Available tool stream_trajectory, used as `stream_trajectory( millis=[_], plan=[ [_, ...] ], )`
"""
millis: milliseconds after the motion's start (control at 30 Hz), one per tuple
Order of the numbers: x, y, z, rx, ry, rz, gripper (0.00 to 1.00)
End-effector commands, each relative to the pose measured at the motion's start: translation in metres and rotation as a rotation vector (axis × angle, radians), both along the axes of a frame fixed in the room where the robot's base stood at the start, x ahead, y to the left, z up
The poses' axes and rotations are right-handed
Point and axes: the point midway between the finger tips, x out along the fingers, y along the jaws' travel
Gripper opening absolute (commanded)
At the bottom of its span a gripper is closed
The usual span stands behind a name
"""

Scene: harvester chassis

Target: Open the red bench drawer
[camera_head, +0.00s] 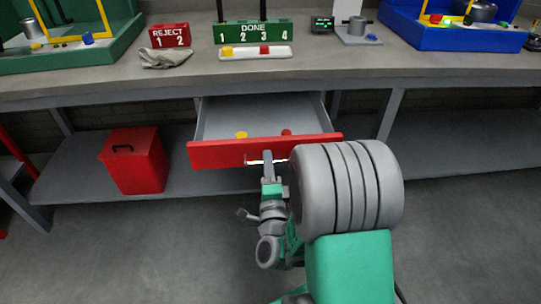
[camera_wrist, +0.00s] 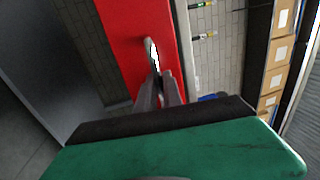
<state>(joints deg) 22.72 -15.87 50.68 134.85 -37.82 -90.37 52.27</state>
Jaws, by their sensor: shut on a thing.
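The red bench drawer (camera_head: 222,154) hangs under the bench top and is pulled out, with its grey inside showing in the head view. A yellow piece (camera_head: 241,135) and a red piece (camera_head: 286,132) lie in it. Its red front also fills the middle of the wrist view (camera_wrist: 138,70). A pale bar handle (camera_head: 256,162) sits on the front; its metal shows in the wrist view (camera_wrist: 152,54). My gripper (camera_head: 267,157) is at the handle, with its fingers (camera_wrist: 159,82) shut on it. The fingers hide part of the handle.
A red box (camera_head: 134,162) stands on the lower shelf at left. The bench top (camera_head: 200,75) holds a green DONE rack (camera_head: 252,32), a red REJECT block (camera_head: 170,36), a cloth (camera_head: 166,58), and green and blue trays. Grey floor (camera_head: 140,250) in front is clear.

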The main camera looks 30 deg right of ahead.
Motion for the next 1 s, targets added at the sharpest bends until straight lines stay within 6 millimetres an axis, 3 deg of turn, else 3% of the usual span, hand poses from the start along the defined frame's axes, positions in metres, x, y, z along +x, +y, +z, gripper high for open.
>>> stream_trajectory(
  millis=[467, 500, 600, 1000],
  plan=[
    [-0.003, 0.002, 0.0, 0.001, 0.002, 0.0, 0.0],
    [-0.003, 0.002, 0.0, 0.0, 0.001, 0.0, 0.13],
    [-0.003, 0.002, 0.0, 0.001, 0.001, -0.001, 0.2],
    [-0.011, 0.009, -0.006, 0.001, 0.002, -0.003, 0.2]
  ],
)
